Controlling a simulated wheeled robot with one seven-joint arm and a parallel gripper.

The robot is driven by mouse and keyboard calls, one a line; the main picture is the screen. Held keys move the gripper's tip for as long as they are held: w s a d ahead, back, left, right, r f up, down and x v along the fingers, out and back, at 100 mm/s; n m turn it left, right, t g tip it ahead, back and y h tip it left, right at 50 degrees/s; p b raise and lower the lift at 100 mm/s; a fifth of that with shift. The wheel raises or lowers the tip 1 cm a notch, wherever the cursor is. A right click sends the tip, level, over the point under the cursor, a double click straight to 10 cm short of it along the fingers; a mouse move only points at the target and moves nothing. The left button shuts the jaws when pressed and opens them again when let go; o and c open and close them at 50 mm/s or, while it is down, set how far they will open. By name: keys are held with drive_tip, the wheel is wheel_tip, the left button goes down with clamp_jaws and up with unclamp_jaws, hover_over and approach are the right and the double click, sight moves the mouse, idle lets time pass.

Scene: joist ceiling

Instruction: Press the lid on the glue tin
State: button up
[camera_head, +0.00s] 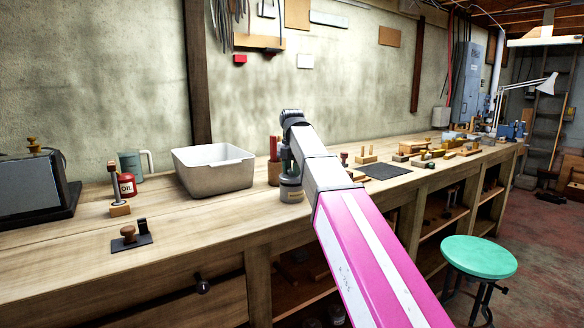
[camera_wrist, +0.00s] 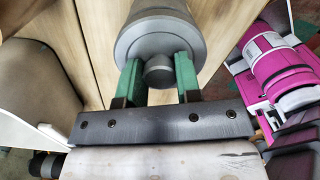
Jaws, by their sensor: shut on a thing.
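The glue tin (camera_head: 291,190) is a grey can with a pale label, standing on the workbench right of the white tub. My gripper (camera_head: 286,158) is right above it, pointing down, partly hidden by my arm. In the wrist view my gripper's green fingers (camera_wrist: 158,66) are shut on the small round knob of the grey lid (camera_wrist: 158,30). The lid is at the top of the tin and covers it from this angle. I cannot tell whether it is fully seated or slightly raised.
The white tub (camera_head: 213,180) stands close on the left. A wooden holder with red sticks (camera_head: 274,172) is right beside the tin. A dark mat (camera_head: 384,171) and several wooden pieces lie to the right. A green stool (camera_head: 479,256) stands before the bench.

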drive_tip(key=shift+f, duration=1)
idle(0.8)
drive_tip(key=o, duration=1.1)
